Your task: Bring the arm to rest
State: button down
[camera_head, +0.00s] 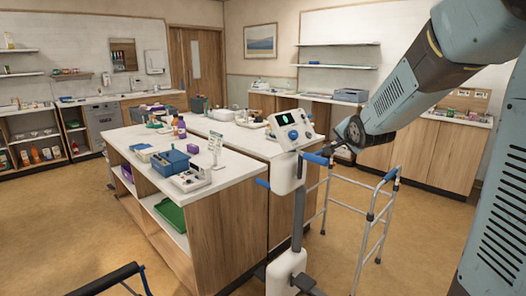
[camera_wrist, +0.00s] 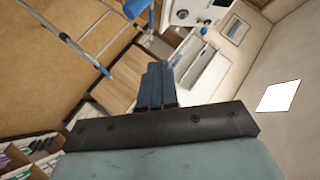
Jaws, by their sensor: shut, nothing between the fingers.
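My gripper (camera_wrist: 154,82) shows in the wrist view as dark blue-grey fingers pressed together, with nothing between them. The fingers point up the picture, over a tilted view of the room. In the head view my arm comes in from the right, bends at the top and slopes down to a dark round joint at mid-picture. It ends close to the white wheeled stand (camera_head: 288,150) with a screen and blue handles. I cannot make out the fingers clearly in the head view.
A metal walking frame (camera_head: 364,240) stands right of the stand, under my arm. A white-topped island (camera_head: 240,147) holding several items lies left of it. Cabinets (camera_head: 455,157) line the back right. Open tan floor (camera_head: 45,230) lies at the left.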

jog(key=s+a+n+g, duration=0.1)
jog(key=s+n+g, duration=0.6)
jog(key=s, duration=2.8)
jog(key=n, duration=0.3)
jog(key=shift+a+f+g, duration=0.15)
jog(key=shift+f+g, duration=0.15)
jog(key=shift+f, duration=0.1)
jog(key=c, duration=1.8)
grip_release()
